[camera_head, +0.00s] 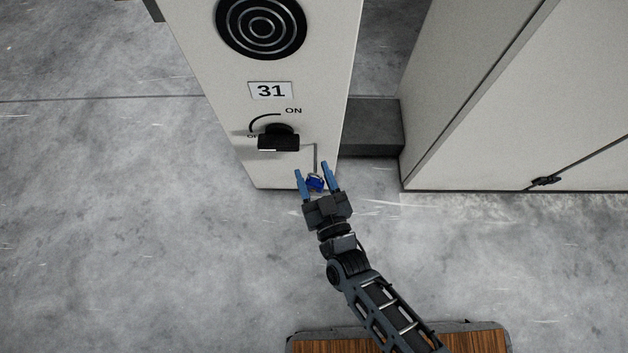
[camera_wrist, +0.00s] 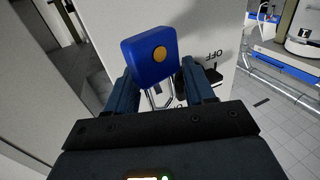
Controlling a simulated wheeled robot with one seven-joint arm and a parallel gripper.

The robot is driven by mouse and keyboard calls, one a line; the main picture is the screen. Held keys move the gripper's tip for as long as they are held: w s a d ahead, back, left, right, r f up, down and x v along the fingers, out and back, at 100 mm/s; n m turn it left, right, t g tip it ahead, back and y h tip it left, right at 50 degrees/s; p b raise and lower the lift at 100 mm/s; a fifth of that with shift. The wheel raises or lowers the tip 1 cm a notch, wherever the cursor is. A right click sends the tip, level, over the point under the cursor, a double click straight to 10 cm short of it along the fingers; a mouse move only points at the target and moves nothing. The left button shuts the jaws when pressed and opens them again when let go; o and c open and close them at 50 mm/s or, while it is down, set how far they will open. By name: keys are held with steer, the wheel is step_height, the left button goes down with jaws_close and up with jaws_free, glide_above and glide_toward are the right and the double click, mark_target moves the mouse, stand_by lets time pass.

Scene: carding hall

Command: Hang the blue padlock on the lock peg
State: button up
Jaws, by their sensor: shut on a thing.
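The blue padlock (camera_head: 315,184) is between the blue fingers of my gripper (camera_head: 312,166), low in front of the white cabinet's panel. The wrist view shows its blue body with a round brass-coloured spot (camera_wrist: 159,54), and its metal shackle (camera_wrist: 150,97) extends below the body in the picture. My gripper (camera_wrist: 158,84) is shut on the padlock. A thin grey bent rod (camera_head: 315,155), which looks like the lock peg, runs beside the black switch and ends close to the padlock. I cannot tell whether the shackle is around it.
The white cabinet (camera_head: 235,110) carries a 31 plate (camera_head: 270,91) and a black rotary switch (camera_head: 278,140) marked ON, left of my gripper. A larger pale cabinet (camera_head: 500,120) stands to the right. Open concrete floor (camera_head: 130,240) lies to the left.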

steer(key=shift+w+b, duration=0.5)
steer(key=shift+w, duration=0.65)
steer(key=shift+w+f+b, duration=0.5)
steer(key=shift+w+b, duration=0.1)
steer(key=o, duration=1.3)
steer(key=shift+s+d, duration=0.1)
steer(key=p+v, duration=0.2)
steer(key=v, duration=0.5)
steer(key=shift+s, duration=0.25)
